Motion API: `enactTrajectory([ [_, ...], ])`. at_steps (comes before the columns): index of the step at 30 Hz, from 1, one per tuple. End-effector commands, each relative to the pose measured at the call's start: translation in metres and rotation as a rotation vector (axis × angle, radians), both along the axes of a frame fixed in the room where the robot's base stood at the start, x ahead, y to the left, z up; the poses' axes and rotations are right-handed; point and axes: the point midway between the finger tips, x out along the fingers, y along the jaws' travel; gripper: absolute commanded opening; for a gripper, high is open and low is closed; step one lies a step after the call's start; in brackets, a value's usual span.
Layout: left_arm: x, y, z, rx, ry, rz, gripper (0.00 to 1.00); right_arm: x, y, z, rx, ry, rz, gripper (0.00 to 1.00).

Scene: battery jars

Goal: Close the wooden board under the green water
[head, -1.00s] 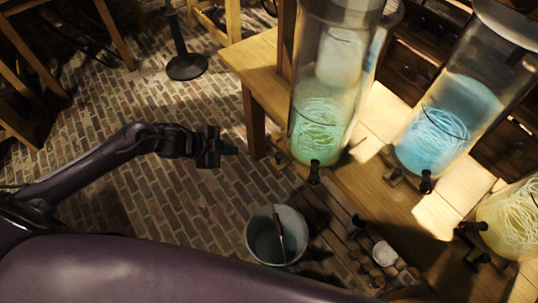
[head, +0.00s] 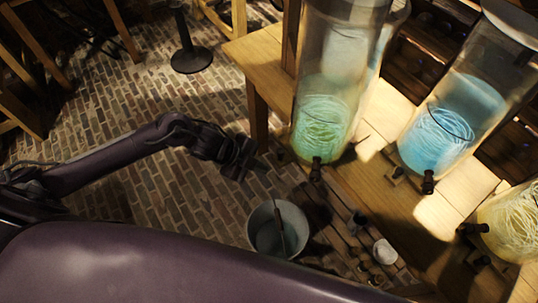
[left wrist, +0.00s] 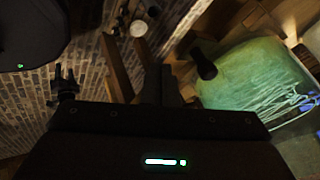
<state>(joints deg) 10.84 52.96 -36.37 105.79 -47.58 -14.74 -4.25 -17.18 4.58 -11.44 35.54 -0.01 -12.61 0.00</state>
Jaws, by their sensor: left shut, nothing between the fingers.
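The tall glass jar of green water (head: 322,125) stands on the wooden table (head: 262,48), with coiled pale strands inside and a black tap (head: 316,172) low on its front. My left gripper (head: 257,166) is shut and empty, in front of the table to the left of the tap. In the left wrist view the fingers (left wrist: 163,84) are close together, with the green jar (left wrist: 245,72) and its dark tap (left wrist: 203,63) to their right. I cannot clearly make out a separate board under the green jar. My right gripper is not in view.
A blue jar (head: 440,135) and a yellow jar (head: 515,220) stand further right on the table. A metal bucket (head: 262,244) stands on the brick floor (head: 150,100) below. A small white cup (head: 384,252) is right of it.

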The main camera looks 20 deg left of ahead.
Motion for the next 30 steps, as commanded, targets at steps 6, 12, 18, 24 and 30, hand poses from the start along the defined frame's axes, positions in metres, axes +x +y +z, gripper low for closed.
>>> enactTrajectory([
  [6, 0.029, -0.013, 0.004, -0.002, -0.002, 0.001, 0.00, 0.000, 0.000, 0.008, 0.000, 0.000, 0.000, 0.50],
  [12, 0.036, -0.015, 0.003, 0.001, -0.001, 0.000, 0.00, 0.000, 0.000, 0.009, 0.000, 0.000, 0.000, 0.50],
  [18, 0.037, -0.015, 0.003, 0.001, 0.000, 0.000, 0.00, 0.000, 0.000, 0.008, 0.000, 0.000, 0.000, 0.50],
  [24, 0.039, -0.017, 0.002, -0.001, -0.002, 0.001, 0.00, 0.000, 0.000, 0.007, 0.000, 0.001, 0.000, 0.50],
  [30, 0.056, -0.030, 0.002, -0.004, -0.005, 0.001, 0.00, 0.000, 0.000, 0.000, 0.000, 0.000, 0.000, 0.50],
])
